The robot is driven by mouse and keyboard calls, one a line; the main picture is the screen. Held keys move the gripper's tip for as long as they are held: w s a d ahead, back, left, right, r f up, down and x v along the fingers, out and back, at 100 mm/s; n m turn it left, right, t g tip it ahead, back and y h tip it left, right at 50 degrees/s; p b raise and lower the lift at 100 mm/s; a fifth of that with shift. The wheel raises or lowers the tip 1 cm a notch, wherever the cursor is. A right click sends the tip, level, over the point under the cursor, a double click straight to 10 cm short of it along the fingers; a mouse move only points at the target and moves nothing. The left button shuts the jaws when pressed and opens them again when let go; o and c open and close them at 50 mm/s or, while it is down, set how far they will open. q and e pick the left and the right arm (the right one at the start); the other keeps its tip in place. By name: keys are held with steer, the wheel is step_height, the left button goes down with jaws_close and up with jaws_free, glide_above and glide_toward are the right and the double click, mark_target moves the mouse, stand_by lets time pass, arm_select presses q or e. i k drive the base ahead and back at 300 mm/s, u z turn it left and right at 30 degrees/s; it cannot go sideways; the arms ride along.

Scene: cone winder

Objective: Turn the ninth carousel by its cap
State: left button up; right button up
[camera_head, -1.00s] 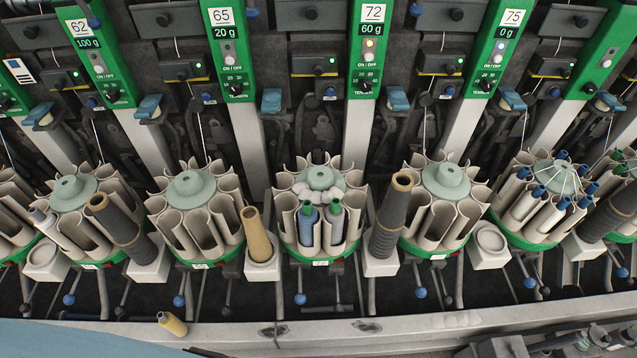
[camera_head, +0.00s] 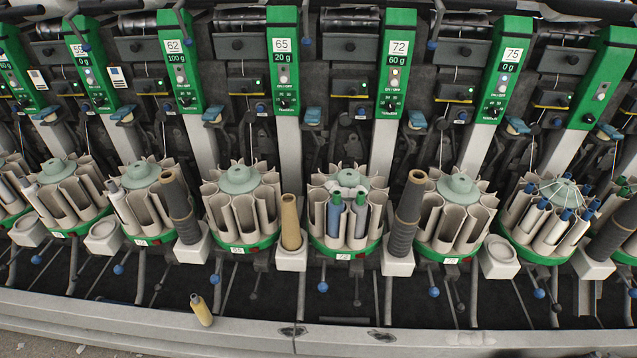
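Several round carousels stand in a row, each with a pale green cap on top and cream pockets around it. Caps show on the far-left carousel (camera_head: 56,172), the one beside it (camera_head: 140,172), the left-middle one (camera_head: 240,178), the middle one (camera_head: 348,178), the right-middle one (camera_head: 458,186) and the right one (camera_head: 562,190). The middle carousel holds two bobbins, blue (camera_head: 334,214) and grey-blue (camera_head: 357,216), with green tops. The right one holds several white bobbins with blue tips and threads. I cannot tell which carousel is the ninth. Neither gripper is in view.
Green panels (camera_head: 393,75) numbered 62, 65, 72 and 75 stand behind. Dark cones (camera_head: 408,215) and a tan cone (camera_head: 290,222) stand between carousels. A yellow cone (camera_head: 201,309) lies near the front rail (camera_head: 240,332). Blue-knobbed levers (camera_head: 322,287) stick out below the carousels.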

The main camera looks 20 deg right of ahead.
mark_target(318, 196)
steer(key=u, duration=0.4)
steer(key=i, duration=0.9)
steer(key=z, duration=0.6)
